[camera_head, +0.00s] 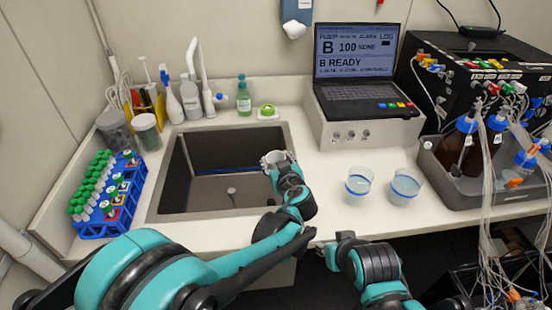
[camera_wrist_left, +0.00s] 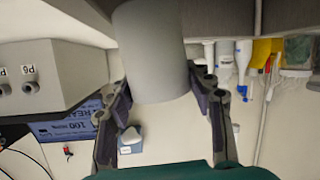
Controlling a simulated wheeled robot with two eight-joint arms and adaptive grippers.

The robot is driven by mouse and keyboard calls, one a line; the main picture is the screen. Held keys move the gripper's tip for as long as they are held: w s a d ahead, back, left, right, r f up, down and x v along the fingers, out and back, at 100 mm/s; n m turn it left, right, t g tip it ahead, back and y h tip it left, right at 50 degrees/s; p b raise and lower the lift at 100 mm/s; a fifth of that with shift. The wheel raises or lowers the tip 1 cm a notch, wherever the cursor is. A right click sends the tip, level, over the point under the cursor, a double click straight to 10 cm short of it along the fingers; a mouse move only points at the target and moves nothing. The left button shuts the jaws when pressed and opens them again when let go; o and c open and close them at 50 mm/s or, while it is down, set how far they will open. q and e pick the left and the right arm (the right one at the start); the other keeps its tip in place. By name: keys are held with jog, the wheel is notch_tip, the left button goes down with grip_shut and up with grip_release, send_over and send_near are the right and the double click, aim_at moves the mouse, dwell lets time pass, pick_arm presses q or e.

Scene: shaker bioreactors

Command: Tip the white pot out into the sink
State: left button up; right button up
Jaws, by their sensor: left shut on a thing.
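The white pot (camera_head: 274,158) is over the right part of the sink, held by my left gripper (camera_head: 281,168). In the left wrist view the pot (camera_wrist_left: 150,50) is a plain pale cylinder between the two fingers of my left gripper (camera_wrist_left: 158,82). Its far end is cut off at the picture's top, and its contents and exact tilt cannot be made out. The sink (camera_head: 230,150) is a dark rectangular basin set in the pale counter. My right gripper (camera_head: 328,252) is low at the counter's front edge, partly hidden, with no held object visible.
Two clear cups (camera_head: 358,187) (camera_head: 405,188) stand right of the sink. A blue rack (camera_head: 122,205) of green-capped tubes is at the left. Bottles and a green soap bottle (camera_head: 243,98) line the back. A laptop (camera_head: 358,90) sits on a raised box.

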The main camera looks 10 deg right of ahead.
pick_arm(q)
jog(key=shift+a+r+n+h+p, duration=0.1)
jog(key=shift+r+n+h+p, duration=0.35)
jog(key=shift+n+p, duration=0.4)
jog(key=shift+a+r+n+h, duration=0.15)
jog(key=shift+r+n+h, duration=0.1)
jog(key=shift+n+h, duration=0.45)
jog(key=a+r+n+t+h+b, duration=0.1)
jog(key=a+n+h, duration=0.3)
jog(key=n, duration=0.5)
jog(key=shift+a+r+b, duration=0.3)
jog(key=shift+a, duration=0.9)
jog(key=shift+h, duration=0.25)
jog(key=shift+a+r+n+t+b, duration=0.1)
jog(key=shift+a+n+t+b, duration=0.25)
jog(key=shift+n, duration=0.4)
jog(key=shift+d, duration=0.1)
